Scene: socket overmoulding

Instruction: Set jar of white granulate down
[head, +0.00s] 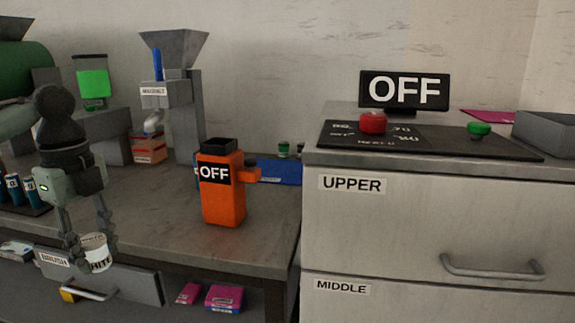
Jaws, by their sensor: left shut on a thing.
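The jar of white granulate (94,257) is a small pale jar with a label that reads in part "HITE". My left gripper (90,246) points down and is shut on it, with one finger on each side. The jar is in front of the table's front edge in the head view, over the drawer labelled BRUSH; whether it touches anything below cannot be told. My right gripper is not in view.
An orange device (223,190) marked OFF stands on the grey table (150,205). A magnet hopper machine (176,95) stands behind. A drawer cabinet (430,225) with a control panel (430,142) is at right. Pink boxes (224,298) lie on the lower shelf.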

